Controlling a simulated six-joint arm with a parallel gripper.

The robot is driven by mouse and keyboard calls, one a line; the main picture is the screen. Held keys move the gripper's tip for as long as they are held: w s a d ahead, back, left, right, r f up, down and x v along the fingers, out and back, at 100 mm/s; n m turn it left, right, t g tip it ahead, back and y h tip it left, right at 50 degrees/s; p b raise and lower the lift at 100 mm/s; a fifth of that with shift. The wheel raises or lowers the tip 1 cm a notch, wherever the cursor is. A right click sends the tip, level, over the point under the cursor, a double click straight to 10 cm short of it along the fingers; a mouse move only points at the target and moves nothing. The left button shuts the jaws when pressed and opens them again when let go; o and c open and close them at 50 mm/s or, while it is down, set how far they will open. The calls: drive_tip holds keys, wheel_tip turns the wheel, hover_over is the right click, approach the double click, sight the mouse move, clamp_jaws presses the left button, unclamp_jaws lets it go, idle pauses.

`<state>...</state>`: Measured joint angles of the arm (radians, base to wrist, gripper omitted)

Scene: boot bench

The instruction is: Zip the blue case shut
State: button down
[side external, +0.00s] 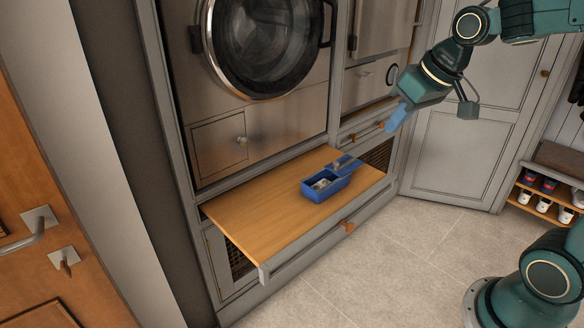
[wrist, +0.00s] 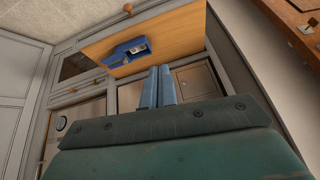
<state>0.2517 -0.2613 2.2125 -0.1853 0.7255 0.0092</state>
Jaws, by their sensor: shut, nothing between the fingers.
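The blue case (side external: 326,186) sits on the wooden pull-out board, toward its right end. Its top is partly open, and pale contents show inside. A blue strip of the lid lies across its back right part; the zip pull is too small to make out. In the wrist view the blue case (wrist: 126,51) is above and left of the fingers. My gripper (side external: 392,121) is shut and empty, high in the air to the right of the case and well apart from it. Its two blue fingers (wrist: 161,85) lie close together in the wrist view.
The pull-out board (side external: 250,213) is otherwise bare. A round-doored washer or dryer (side external: 262,45) stands above it. An orange knob (side external: 348,227) is on the drawer front. Grey cabinets (side external: 462,150) and a shoe rack (side external: 545,195) are to the right. The tiled floor is clear.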

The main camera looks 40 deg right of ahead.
drive_tip(key=w+d+f+m+y, duration=0.1)
drive_tip(key=w+d+f+m, duration=0.1)
drive_tip(key=w+d+f, duration=0.6)
drive_tip(key=w+d+f+m, duration=0.1)
drive_tip(key=w+d+f, duration=0.6)
drive_tip(key=d, duration=0.4)
drive_tip(key=w+d+f+m+t, duration=0.1)
drive_tip(key=w+d+f, duration=0.1)
drive_tip(key=d+f, duration=0.6)
drive_tip(key=shift+w+d+m+t+y, duration=0.3)
drive_tip(key=shift+m+t+y, duration=0.1)
drive_tip(key=shift+w, duration=0.1)
approach(338, 168)
wheel_tip(338, 168, down, 3)
drive_tip(key=d, duration=0.2)
drive_tip(key=shift+w+a+f, duration=0.2)
drive_tip(key=shift+w+a, duration=0.55)
drive_tip(key=shift+a, duration=0.05)
drive_tip(key=shift+w+a, duration=0.45)
drive_tip(key=shift+a, duration=0.15)
